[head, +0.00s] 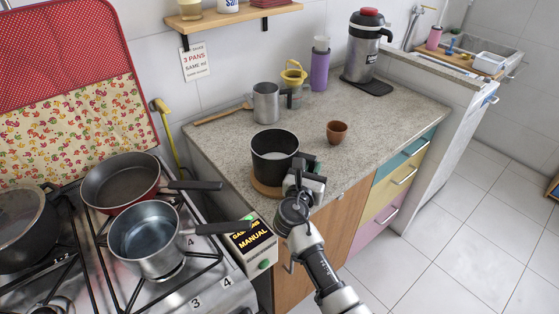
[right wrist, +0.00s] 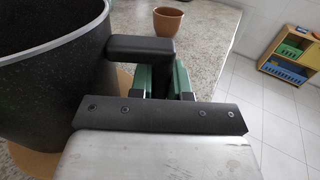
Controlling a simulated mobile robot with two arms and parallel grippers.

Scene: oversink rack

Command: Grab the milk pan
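A black pot (head: 274,146) with a pale inside stands upright on a round wooden trivet (head: 266,188) on the counter. It looks like the milk pan, though no label names it. Its dark wall (right wrist: 45,85) fills the left of the right wrist view. My right gripper (head: 311,169) is at the pot's right front side. In the right wrist view, its green finger pads (right wrist: 171,80) are close together beside a stubby black block (right wrist: 140,48), apparently the pot's handle. The block hides part of them; I cannot tell whether they grip it. My left gripper is not in view.
A steel saucepan (head: 147,240), a red pan (head: 118,182) and a lidded dark pot (head: 25,228) are on the stove. A brown cup (head: 337,131) stands right of the black pot, and a steel mug (head: 266,103) behind it.

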